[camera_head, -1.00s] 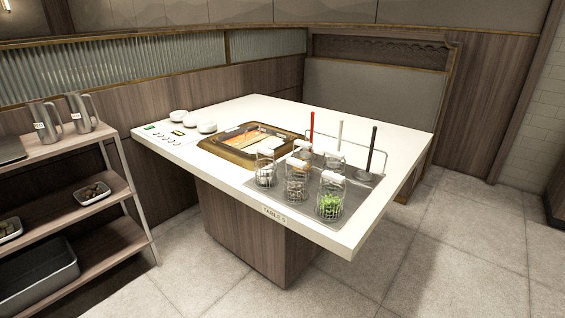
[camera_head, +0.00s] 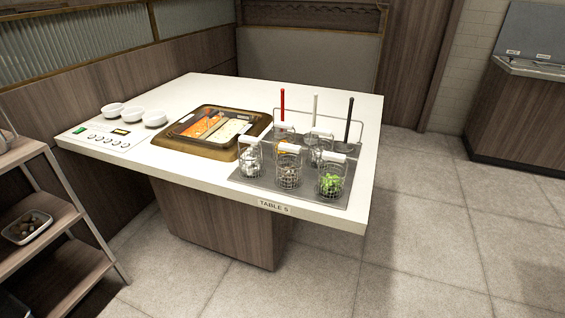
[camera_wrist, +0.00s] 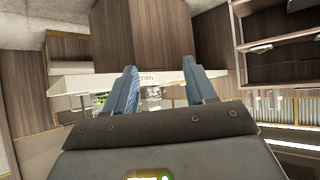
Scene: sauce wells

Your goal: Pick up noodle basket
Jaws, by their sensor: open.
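Several wire baskets with white-topped handles stand on a grey tray (camera_head: 243,178) at the table's front right. In the front row, the left basket (camera_head: 250,160) holds whitish pieces, the middle basket (camera_head: 289,171) brownish ones and the right basket (camera_head: 331,180) green leaves. The back baskets (camera_head: 318,146) are partly hidden. I cannot tell which one is the noodle basket. My gripper (camera_wrist: 159,67) shows only in the wrist view, open and empty, with its two blue fingers apart. The table edge and blurred green contents lie beyond the fingers there, apart from them.
A square pan (camera_head: 193,151) with orange and pale sauces is sunk in the white table (camera_head: 300,93). White bowls (camera_head: 155,118) stand at the left. Red, white and black upright handles (camera_head: 348,120) rise behind the baskets. A shelf rack (camera_head: 45,228) is at left; floor at right is clear.

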